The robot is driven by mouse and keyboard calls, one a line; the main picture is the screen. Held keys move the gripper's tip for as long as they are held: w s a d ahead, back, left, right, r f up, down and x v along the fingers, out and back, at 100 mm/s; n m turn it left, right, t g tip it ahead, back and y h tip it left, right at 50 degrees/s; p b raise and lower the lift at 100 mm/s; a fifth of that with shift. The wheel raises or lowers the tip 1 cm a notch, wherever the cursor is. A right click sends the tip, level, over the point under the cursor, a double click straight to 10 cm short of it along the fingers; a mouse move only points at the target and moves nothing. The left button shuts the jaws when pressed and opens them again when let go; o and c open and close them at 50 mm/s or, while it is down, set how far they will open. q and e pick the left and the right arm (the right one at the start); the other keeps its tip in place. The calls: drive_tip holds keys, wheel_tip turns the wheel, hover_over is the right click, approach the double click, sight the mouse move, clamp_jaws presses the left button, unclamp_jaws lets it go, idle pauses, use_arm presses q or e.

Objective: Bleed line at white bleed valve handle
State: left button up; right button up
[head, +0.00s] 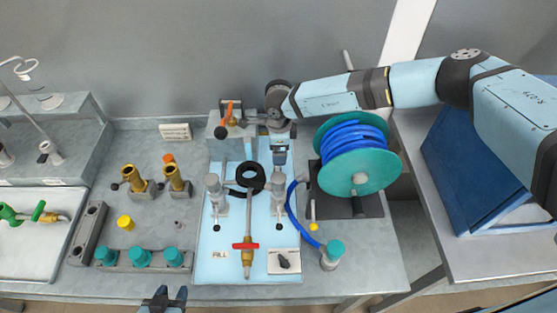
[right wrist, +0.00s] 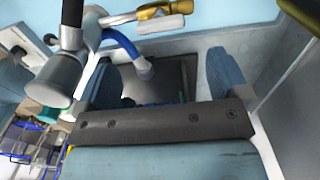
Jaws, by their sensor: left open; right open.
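A whitish lever handle (right wrist: 162,25) shows at the top of the right wrist view, on a grey fitting with a blue hose. I cannot tell for sure that it is the bleed valve handle. My right gripper (right wrist: 162,78) is open, its two blue fingers apart with nothing held between them. The handle lies beyond the fingers, apart from them. In the head view the right gripper (head: 280,153) hangs over the back right of the light blue panel (head: 215,262), above a grey upright fitting (head: 277,190). My left gripper (head: 163,300) is open and empty at the bottom edge.
A teal reel (head: 378,168) with blue hose stands right of the panel. A black ring (head: 250,174), a red-handled valve (head: 246,246) and an orange-handled valve (head: 230,117) are close by. Brass fittings (head: 175,180) and teal caps (head: 140,257) stand left.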

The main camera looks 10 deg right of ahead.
use_arm(q)
drive_tip(key=shift+w+d+f+b, duration=0.1)
drive_tip(key=shift+w+f+b, duration=0.25)
drive_tip(key=shift+f+b, duration=0.55)
use_arm(e)
wheel_tip(320, 180, down, 6)
drive_tip(key=shift+r, duration=0.15)
use_arm(q)
drive_tip(key=shift+r+b, duration=0.1)
drive_tip(key=shift+b, duration=0.3)
use_arm(e)
drive_tip(key=shift+f, duration=0.4)
use_arm(q)
drive_tip(key=shift+w+f, duration=0.1)
drive_tip(key=shift+f, duration=0.15)
use_arm(e)
drive_tip(key=shift+w+f, duration=0.15)
drive_tip(key=shift+f, duration=0.35)
use_arm(q)
drive_tip(key=shift+r, duration=0.1)
use_arm(e)
drive_tip(key=shift+r, duration=0.1)
drive_tip(key=shift+c, duration=0.9)
drive_tip(key=c, duration=0.8)
